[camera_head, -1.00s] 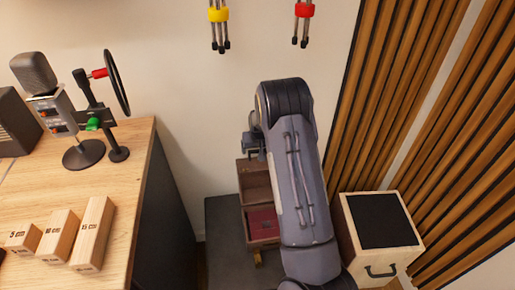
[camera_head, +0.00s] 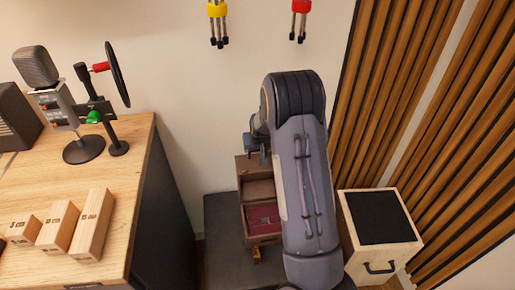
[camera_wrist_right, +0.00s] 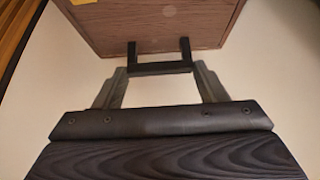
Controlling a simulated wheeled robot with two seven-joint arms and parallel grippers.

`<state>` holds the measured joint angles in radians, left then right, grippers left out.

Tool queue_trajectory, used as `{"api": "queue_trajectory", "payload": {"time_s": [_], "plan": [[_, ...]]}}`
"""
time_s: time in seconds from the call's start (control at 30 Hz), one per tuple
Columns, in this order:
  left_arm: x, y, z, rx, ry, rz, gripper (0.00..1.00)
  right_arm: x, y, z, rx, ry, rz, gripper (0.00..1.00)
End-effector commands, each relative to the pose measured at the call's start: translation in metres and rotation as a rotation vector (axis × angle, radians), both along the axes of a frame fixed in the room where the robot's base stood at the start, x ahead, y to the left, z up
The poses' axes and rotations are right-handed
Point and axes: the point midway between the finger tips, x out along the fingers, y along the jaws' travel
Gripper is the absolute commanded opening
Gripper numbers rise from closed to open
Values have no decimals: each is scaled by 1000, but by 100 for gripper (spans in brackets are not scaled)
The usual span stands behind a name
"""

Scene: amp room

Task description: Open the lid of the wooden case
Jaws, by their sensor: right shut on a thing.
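The wooden case (camera_head: 246,225) stands on a dark grey surface, with its lid (camera_head: 252,167) raised at the back. A dark red thing (camera_head: 262,218) shows inside it. My right gripper (camera_head: 256,157) is at the top edge of the lid, and my right arm covers the right side of the case. In the right wrist view, the lid (camera_wrist_right: 165,28) is a brown wooden panel with a dark bracket-shaped handle (camera_wrist_right: 160,68). The fingers of my right gripper (camera_wrist_right: 160,72) are shut on this handle. My left gripper is out of view.
A wooden desk (camera_head: 130,200) is at the left, with a microphone (camera_head: 36,68), a stand (camera_head: 96,107) and several wooden blocks (camera_head: 92,225). A pale box with a black top (camera_head: 380,217) stands right of my arm. Slatted panels (camera_head: 440,110) line the right wall.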

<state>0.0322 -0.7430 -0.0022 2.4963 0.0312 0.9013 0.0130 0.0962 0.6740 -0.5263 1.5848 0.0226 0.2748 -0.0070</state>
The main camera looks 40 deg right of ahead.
Motion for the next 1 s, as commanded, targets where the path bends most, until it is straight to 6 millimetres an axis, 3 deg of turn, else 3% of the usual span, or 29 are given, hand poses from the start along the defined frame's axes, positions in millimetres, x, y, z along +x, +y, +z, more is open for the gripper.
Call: {"api": "queue_trajectory", "payload": {"time_s": [0.17,0.2,0.33,0.67,1.0], "plan": [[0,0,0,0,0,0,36,-2,1,-3,4,8,0,24],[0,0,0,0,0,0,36,-2,1,-3,4,8,0,69],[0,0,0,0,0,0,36,-2,1,-3,3,7,0,86],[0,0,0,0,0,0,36,-2,1,1,2,4,0,87],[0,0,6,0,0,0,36,-23,14,48,3,3,1,87]]}}
